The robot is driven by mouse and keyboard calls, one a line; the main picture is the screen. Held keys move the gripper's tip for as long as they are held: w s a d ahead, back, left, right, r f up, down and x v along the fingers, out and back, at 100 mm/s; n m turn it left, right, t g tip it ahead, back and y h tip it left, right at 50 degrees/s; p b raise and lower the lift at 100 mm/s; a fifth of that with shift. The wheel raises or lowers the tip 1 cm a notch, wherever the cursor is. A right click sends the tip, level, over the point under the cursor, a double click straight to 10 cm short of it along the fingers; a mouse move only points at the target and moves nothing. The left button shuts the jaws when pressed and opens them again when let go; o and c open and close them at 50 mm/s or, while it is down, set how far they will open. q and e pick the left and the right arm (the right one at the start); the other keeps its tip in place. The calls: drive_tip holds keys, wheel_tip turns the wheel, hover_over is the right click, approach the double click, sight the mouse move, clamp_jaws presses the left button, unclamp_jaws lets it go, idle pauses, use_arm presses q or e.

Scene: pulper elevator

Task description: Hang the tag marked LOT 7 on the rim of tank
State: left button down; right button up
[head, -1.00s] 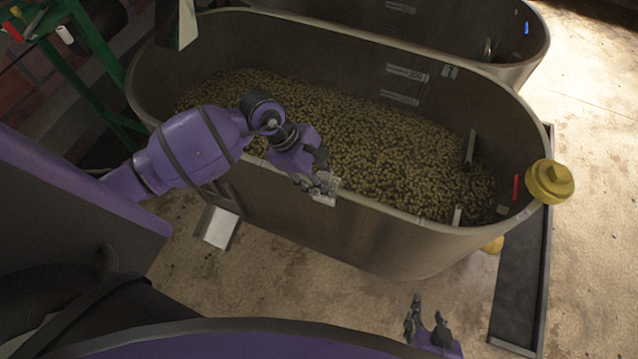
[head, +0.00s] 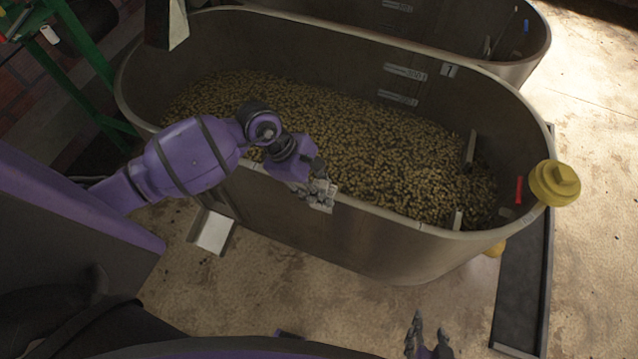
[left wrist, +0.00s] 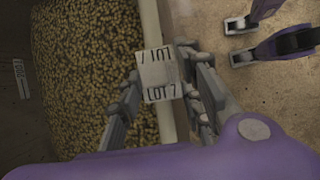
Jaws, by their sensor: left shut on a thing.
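The tag (left wrist: 159,75) is a small pale plate that reads LOT 7 in the left wrist view; it also shows in the head view (head: 321,193). My left gripper (head: 318,191) is shut on it, with fingers on both sides of the tag (left wrist: 158,90). The tag is at the near long rim of the tank (head: 390,215), which is marked 1. The rim runs behind the tag in the left wrist view; I cannot tell whether they touch. My right gripper (head: 428,334) is open and empty, outside the tank at the bottom of the head view.
Coffee cherries or beans (head: 350,140) fill the tank's floor. A yellow cap (head: 554,183) sits at its right end, near a red strip (head: 518,190). A second tank (head: 500,40) stands behind. A dark channel (head: 520,290) lies at right.

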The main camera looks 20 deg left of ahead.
use_arm(q)
drive_tip(key=shift+w+r, duration=0.1)
drive_tip(key=shift+w, duration=0.05)
drive_tip(key=c, duration=1.1)
unclamp_jaws()
